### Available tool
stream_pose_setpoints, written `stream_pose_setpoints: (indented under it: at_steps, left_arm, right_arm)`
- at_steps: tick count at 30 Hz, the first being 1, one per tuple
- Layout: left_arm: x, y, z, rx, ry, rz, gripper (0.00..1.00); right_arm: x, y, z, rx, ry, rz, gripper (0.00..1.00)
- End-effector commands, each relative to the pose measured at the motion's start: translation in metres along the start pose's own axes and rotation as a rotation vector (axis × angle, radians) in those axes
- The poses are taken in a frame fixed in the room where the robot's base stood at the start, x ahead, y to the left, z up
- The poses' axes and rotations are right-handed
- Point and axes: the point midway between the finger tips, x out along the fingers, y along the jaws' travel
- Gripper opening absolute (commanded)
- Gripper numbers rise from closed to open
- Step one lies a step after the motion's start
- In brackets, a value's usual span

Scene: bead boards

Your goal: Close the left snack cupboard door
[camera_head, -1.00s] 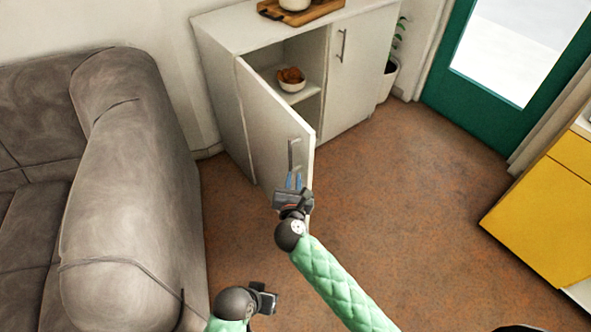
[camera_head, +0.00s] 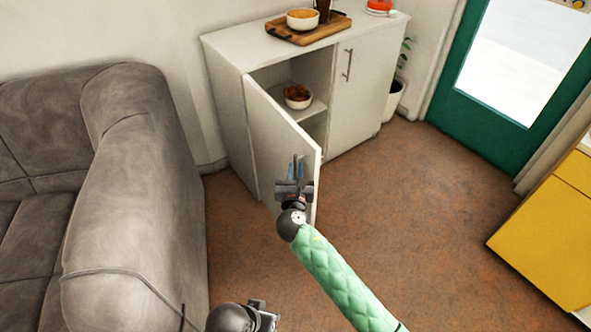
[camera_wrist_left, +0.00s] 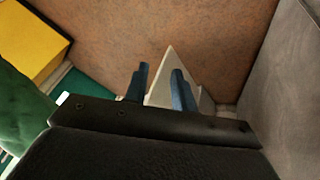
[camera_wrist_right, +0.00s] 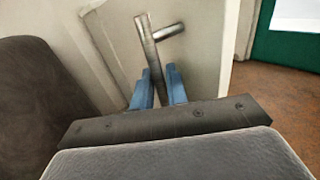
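The left snack cupboard door (camera_head: 277,137) is white and stands ajar, swung out toward me. My right gripper (camera_head: 297,168) is in front of its outer face, at the door handle. In the right wrist view, the blue fingers (camera_wrist_right: 160,85) are apart, with the lower end of the metal handle (camera_wrist_right: 149,48) between them. I cannot tell whether they touch it. My left gripper (camera_head: 262,308) is low in the head view, away from the door. Its fingers (camera_wrist_left: 158,82) are apart and empty in the left wrist view.
The right cupboard door (camera_head: 358,88) is shut. A bowl of snacks (camera_head: 297,98) sits on the inner shelf. A tray (camera_head: 310,34) with a bowl stands on top. A grey sofa (camera_head: 140,190) stands at left, yellow cabinet (camera_head: 545,240) at right. Floor (camera_head: 420,220) between is clear.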

Motion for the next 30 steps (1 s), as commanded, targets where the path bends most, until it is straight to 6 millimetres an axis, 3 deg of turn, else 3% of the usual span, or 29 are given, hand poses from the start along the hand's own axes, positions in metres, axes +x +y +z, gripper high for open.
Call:
stream_pose_setpoints:
  at_steps: [7,8,10,22,30]
  left_arm:
    - [0.000,0.000,0.001,0.000,-0.002,0.000,0.26]
    - [0.000,0.000,0.001,0.000,-0.002,0.000,0.26]
    - [0.000,0.000,0.001,0.000,-0.002,0.000,0.26]
    - [-0.002,-0.001,0.001,0.000,-0.006,-0.003,0.26]
    - [-0.015,-0.008,0.000,-0.004,-0.033,-0.025,0.26]
  right_arm:
    - [0.001,0.000,0.000,0.001,0.000,0.000,0.15]
    - [0.001,0.000,0.000,0.001,0.000,0.000,0.13]
    - [0.001,0.000,0.000,0.001,0.000,0.000,0.00]
    - [0.004,-0.005,0.001,0.000,0.000,0.010,0.00]
    - [0.020,-0.032,0.003,-0.003,-0.002,0.077,0.00]
